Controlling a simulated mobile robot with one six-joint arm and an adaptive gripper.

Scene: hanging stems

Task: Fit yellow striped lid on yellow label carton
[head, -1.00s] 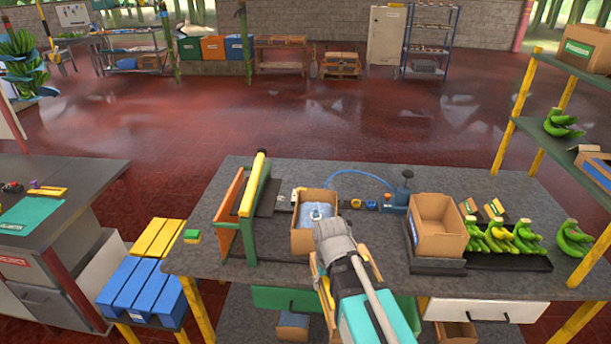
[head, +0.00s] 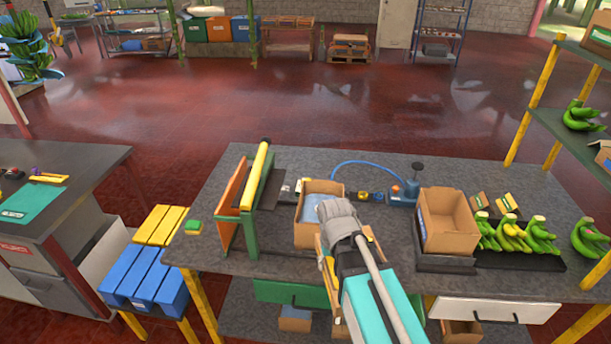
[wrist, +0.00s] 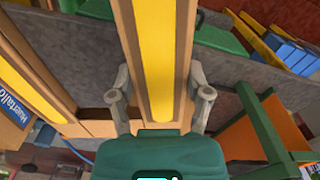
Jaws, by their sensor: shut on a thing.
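My gripper (head: 343,222) is shut on a brown cardboard lid with a yellow stripe (wrist: 156,50). In the wrist view its fingers (wrist: 161,97) press on both sides of the striped part. In the head view the lid (head: 328,270) is mostly hidden behind my gripper and arm. An open carton (head: 306,236) with pale blue contents stands on the grey bench just behind and left of my gripper; its near right part is hidden. I cannot make out a yellow label on it. The lid appears apart from this carton's top.
A second open carton (head: 450,232) stands on a dark tray at right, beside green bananas (head: 515,236). A green and orange frame with a yellow bar (head: 255,175) rises left of the carton. A blue pump (head: 405,193) with a hose sits behind.

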